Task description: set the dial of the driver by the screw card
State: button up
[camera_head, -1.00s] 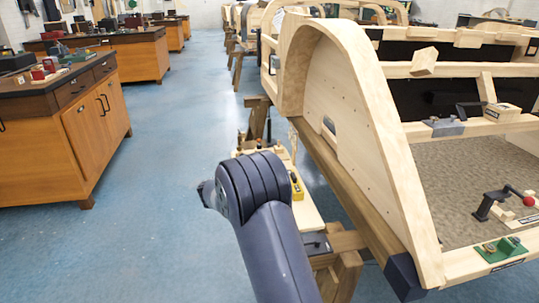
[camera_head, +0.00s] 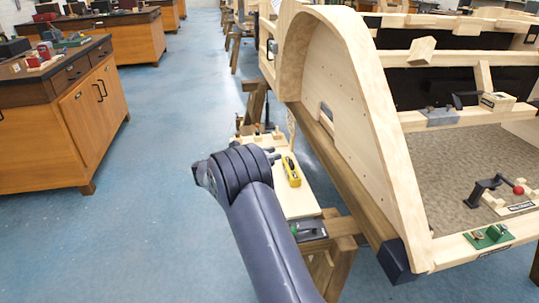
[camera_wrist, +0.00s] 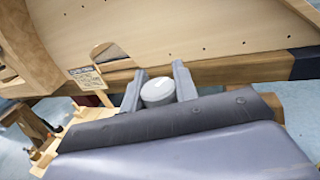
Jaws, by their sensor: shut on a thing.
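The yellow driver (camera_head: 291,172) with dark markings lies on a pale board (camera_head: 298,203) beside the wooden frame in the head view. My gripper (camera_head: 274,155) is at the driver's far left, mostly hidden behind my dark blue arm. In the wrist view, the two fingers of my gripper (camera_wrist: 158,86) are on either side of a grey round knob (camera_wrist: 157,91) and shut on it. It may be the driver's dial; its setting cannot be read. A cream card with dark print (camera_wrist: 86,77), perhaps the screw card, stands left of the fingers; its words are too small to read.
The large curved wooden bodyframe (camera_head: 345,120) rises close to the right of my arm. A wooden trestle (camera_head: 343,250) is under the board's near end. Brown cabinets (camera_head: 75,130) stand on the left, with clear blue floor (camera_head: 165,130) between.

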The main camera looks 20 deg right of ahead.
jog(key=o, duration=1)
jog(key=shift+a, duration=0.1)
jog(key=a, duration=0.7)
jog(key=a+p, duration=0.1)
jog(key=a, duration=0.2)
jog(key=shift+s+a, duration=0.3)
jog(key=d, duration=0.7)
jog(key=d+b, duration=0.1)
jog(key=d, duration=0.3)
jog(key=shift+w, duration=0.3)
jog(key=shift+a, duration=0.1)
